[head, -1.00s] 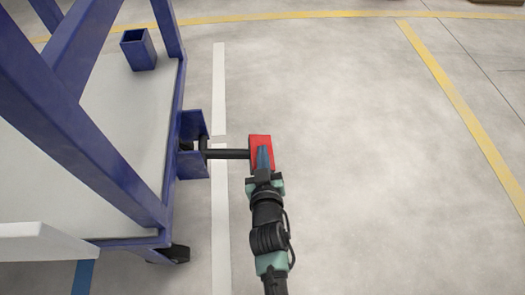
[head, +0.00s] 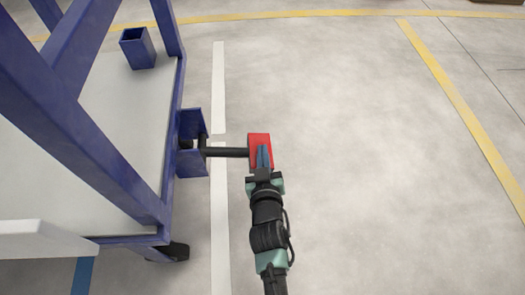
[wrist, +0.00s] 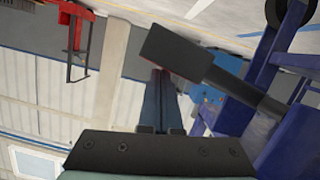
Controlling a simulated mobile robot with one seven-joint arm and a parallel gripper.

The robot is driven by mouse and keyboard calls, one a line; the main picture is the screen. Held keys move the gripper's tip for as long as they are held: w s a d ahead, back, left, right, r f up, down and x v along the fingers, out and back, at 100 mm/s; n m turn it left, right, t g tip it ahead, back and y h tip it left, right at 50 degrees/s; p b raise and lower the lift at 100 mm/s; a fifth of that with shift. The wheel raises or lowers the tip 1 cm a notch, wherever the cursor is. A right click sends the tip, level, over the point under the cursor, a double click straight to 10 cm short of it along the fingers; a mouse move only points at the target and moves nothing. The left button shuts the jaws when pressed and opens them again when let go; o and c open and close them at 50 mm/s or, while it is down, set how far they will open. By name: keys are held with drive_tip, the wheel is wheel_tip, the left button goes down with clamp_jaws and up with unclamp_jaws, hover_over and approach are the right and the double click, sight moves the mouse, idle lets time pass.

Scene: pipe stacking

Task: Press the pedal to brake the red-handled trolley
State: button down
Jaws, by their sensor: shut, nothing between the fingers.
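The trolley has a blue frame (head: 95,150) and a pale deck, at the left of the head view. A red pedal pad (head: 258,139) sticks out from its side on a black bar (head: 226,152). My gripper (head: 263,150) is shut and empty, its fingertips overlapping the near part of the pad. In the wrist view the closed fingers (wrist: 160,98) reach up to the lower edge of the dark pedal plate (wrist: 178,53). They look very close to it or touching; I cannot tell which. The trolley's handle is not clearly in view.
A black caster (head: 174,252) stands under the trolley's near corner. A white floor line (head: 219,90) runs beside the trolley. The floor to the right is clear up to a yellow line (head: 465,110). A red frame (wrist: 75,35) shows in the wrist view's background.

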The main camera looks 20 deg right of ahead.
drive_tip(key=r+p, duration=0.2)
drive_tip(key=r, duration=0.2)
drive_tip(key=shift+d, duration=0.2)
drive_tip(key=d+p+v, duration=0.1)
drive_tip(key=p+v, duration=0.2)
drive_tip(key=v, duration=0.6)
drive_tip(key=shift+s+a+p, duration=0.15)
drive_tip(key=shift+s+p, duration=0.15)
drive_tip(key=shift+s, duration=0.25)
drive_tip(key=shift+f, duration=0.1)
